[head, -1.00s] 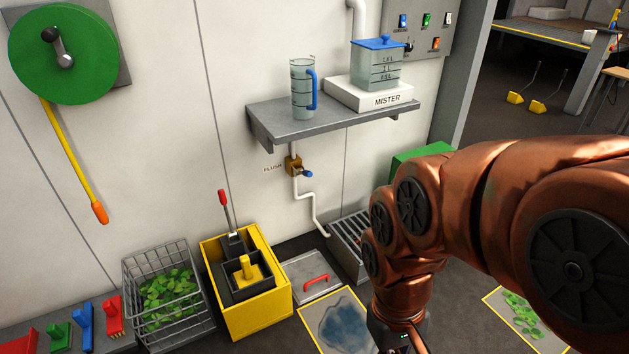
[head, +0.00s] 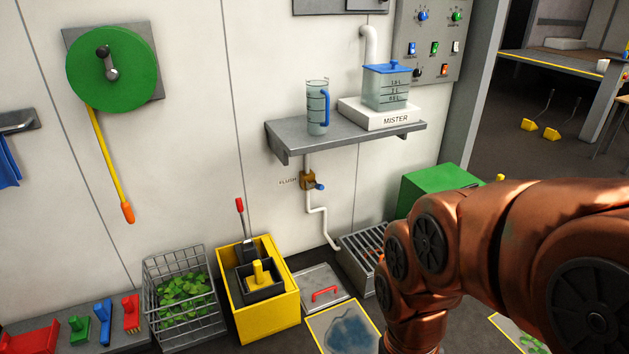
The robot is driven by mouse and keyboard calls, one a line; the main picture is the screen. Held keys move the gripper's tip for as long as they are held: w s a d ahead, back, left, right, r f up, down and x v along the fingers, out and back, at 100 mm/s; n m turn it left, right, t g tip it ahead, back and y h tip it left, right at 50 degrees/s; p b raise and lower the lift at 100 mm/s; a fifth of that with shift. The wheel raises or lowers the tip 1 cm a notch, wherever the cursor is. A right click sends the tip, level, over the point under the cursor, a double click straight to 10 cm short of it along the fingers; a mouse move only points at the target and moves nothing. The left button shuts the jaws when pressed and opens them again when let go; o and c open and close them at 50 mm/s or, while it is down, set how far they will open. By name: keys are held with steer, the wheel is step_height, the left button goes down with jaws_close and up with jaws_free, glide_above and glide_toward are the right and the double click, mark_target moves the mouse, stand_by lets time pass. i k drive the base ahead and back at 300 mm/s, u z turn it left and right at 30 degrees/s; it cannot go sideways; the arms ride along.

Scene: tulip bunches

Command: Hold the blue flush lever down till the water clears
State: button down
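The blue flush lever (head: 320,187) sticks out from a brass valve (head: 307,181) on the wall, beside a label reading FLUSH. The valve sits on a thin white pipe (head: 318,216) that runs from under the shelf down toward a floor drain grate (head: 352,250). Nothing touches the lever. My copper-coloured arm reaches in from the right, below and right of the lever. My gripper is below the bottom edge of the head view. Whether any water is flowing cannot be seen.
A grey shelf (head: 345,139) above the valve holds a measuring jug (head: 317,112) and a mister tank (head: 386,90). On the floor stand a yellow box (head: 266,318), a wire basket (head: 183,320) and a green box (head: 440,183). The wall around the lever is clear.

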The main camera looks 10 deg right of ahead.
mark_target(320, 187)
steer(key=u, duration=0.65)
steer(key=i, duration=1.35)
steer(key=z, duration=0.5)
